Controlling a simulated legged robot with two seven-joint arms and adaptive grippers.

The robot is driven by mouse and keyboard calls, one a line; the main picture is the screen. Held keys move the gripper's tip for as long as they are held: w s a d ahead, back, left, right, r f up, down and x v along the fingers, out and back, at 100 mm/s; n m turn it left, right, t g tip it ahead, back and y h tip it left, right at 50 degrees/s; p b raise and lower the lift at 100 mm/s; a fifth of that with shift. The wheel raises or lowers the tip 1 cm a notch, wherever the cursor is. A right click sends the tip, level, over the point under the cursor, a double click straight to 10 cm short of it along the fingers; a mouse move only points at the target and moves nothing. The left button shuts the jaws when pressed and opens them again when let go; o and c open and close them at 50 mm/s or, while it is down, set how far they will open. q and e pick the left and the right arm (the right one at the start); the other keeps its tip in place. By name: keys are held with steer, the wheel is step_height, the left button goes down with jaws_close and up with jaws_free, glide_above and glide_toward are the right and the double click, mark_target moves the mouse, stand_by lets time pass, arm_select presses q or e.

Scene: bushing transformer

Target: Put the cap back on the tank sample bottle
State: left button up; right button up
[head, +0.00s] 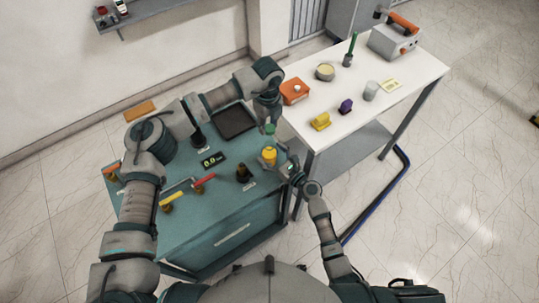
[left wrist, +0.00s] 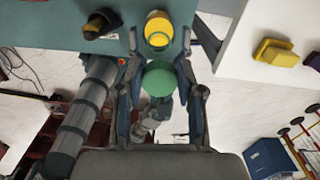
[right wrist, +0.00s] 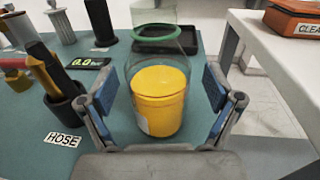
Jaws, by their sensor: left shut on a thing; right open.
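The tank sample bottle (head: 268,157) stands upright near the right edge of the teal cabinet top, with yellow contents. It fills the middle of the right wrist view (right wrist: 160,98), where a green ring and clear walls show above the yellow. My left gripper (head: 269,124) is shut on the round green cap (left wrist: 158,80), above and apart from the bottle in the head view. The bottle also shows beyond the cap in the left wrist view (left wrist: 158,30). My right gripper (right wrist: 158,100) is open, with one finger on each side of the bottle. Finger contact is not clear.
The cabinet (head: 225,215) also bears a dark holder (right wrist: 65,105) by a HOSE label, a small display (head: 212,159), a dark tray (head: 236,122) and coloured-handled valves (head: 172,198). A white table (head: 415,75) at right holds an orange box (head: 294,91) and several small items.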

mark_target(268, 141)
steer(key=shift+a, duration=0.1)
jaws_close()
arm_select(q)
steer(key=shift+f, duration=2.45)
steer(key=shift+f, duration=0.9)
steer(key=shift+f, duration=0.55)
